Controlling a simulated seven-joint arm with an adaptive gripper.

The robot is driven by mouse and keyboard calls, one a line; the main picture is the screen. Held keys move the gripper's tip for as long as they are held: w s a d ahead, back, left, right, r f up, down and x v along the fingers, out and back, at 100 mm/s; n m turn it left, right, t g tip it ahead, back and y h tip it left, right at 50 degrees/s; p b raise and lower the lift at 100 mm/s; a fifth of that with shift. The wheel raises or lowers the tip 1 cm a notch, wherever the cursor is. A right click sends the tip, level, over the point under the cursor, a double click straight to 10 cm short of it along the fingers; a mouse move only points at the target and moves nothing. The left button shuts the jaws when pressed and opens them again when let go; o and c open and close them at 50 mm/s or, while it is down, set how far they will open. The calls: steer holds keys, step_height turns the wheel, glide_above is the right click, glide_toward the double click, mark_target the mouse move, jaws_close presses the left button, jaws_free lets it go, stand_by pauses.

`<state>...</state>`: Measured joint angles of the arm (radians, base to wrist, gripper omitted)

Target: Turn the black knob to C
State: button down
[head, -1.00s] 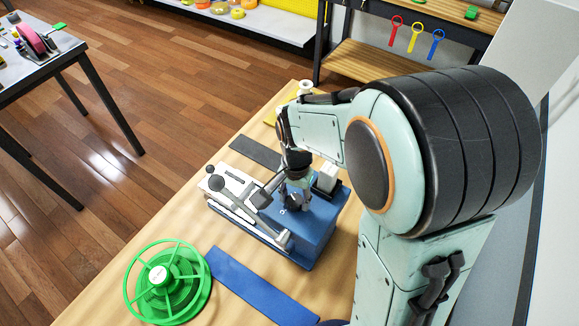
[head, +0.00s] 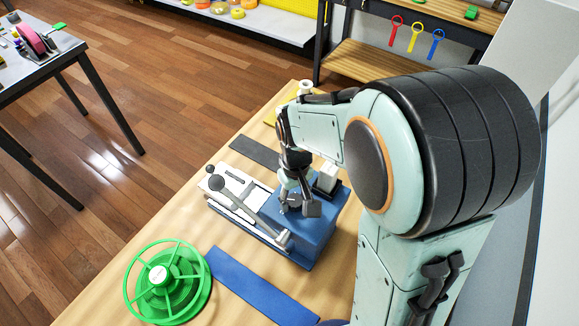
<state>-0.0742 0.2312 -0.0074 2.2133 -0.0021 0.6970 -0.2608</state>
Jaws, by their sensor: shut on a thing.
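A blue machine (head: 318,228) with a white-topped left part (head: 230,187) and a long grey lever (head: 236,196) stands on the wooden bench. My gripper (head: 298,207) points down at the machine's blue top, just right of the lever. It is shut on the black knob there. The fingers hide almost all of the knob, so its pointer and the letters around it cannot be read. One dark finger part shows on the right side of the gripper.
A white block (head: 327,178) stands on the machine close behind my gripper. A green spool (head: 168,283) and a blue strap (head: 262,288) lie at the front left. A dark strap (head: 255,152) lies behind the machine. The bench (head: 225,235) is bare between.

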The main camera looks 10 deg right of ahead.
mark_target(295, 200)
steer(key=n, duration=0.6)
steer(key=shift+n, duration=0.3)
stand_by(0.4)
steer(key=c, duration=0.7)
jaws_free()
step_height(295, 200, up, 12)
